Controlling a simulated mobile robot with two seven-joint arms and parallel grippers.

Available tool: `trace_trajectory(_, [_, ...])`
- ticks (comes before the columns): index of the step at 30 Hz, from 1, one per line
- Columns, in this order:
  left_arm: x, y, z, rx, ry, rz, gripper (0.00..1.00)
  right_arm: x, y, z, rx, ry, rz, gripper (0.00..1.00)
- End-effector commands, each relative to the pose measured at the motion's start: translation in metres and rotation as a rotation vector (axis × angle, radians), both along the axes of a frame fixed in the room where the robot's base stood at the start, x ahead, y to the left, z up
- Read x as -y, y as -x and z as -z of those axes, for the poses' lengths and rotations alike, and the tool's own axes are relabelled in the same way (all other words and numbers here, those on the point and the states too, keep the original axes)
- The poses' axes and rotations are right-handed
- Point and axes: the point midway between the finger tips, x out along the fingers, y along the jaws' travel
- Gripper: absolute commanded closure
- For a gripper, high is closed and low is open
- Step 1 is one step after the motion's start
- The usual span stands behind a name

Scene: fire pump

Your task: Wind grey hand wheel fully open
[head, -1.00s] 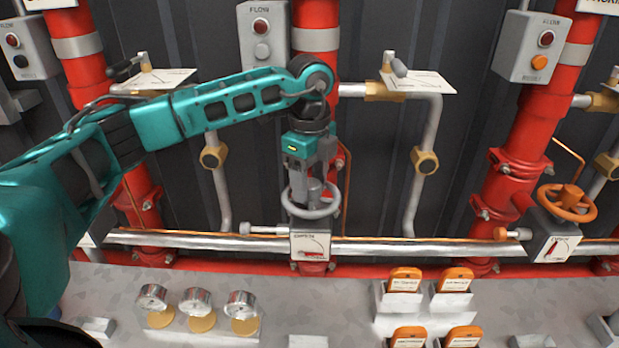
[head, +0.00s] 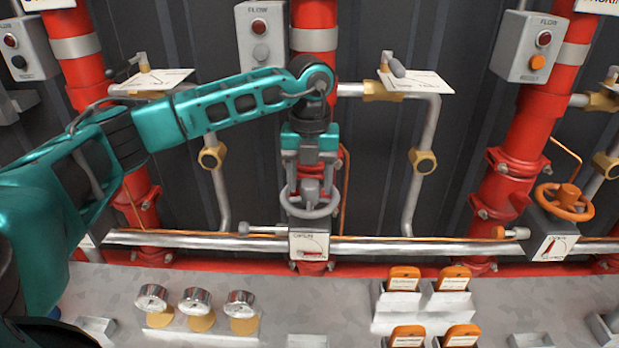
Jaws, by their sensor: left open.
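The grey hand wheel (head: 310,210) sits on the middle red pipe, above a small white dial plate (head: 310,244) with a red mark. My left arm reaches in from the left, and its gripper (head: 310,172) points down at the wheel from above. The two fingers are apart, one on each side of the wheel's middle, at its upper rim. I cannot tell whether they touch the wheel. My right gripper is not in view.
An orange hand wheel (head: 567,202) sits on the right pipe. A silver horizontal pipe (head: 400,245) runs below the wheels. In front, a grey bench carries gauges (head: 195,302) and orange tags (head: 404,279) in holders. Grey flow boxes (head: 262,38) hang above.

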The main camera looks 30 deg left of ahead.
Motion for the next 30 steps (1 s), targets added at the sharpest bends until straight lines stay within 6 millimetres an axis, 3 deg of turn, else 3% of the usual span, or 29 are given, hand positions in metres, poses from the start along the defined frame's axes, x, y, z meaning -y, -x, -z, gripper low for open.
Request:
trace_trajectory(8, [0.0005, -0.0003, 0.0001, 0.000, 0.000, 0.160, 0.42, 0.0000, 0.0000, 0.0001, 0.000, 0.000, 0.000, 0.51])
trace_trajectory(21, [0.0025, -0.0005, 0.0001, 0.000, 0.000, 0.709, 0.42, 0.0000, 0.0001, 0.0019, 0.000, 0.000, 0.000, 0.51])
trace_trajectory(30, [0.0026, -0.0005, -0.0001, 0.000, 0.000, 0.766, 0.42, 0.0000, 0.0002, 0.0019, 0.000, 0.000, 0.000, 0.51])
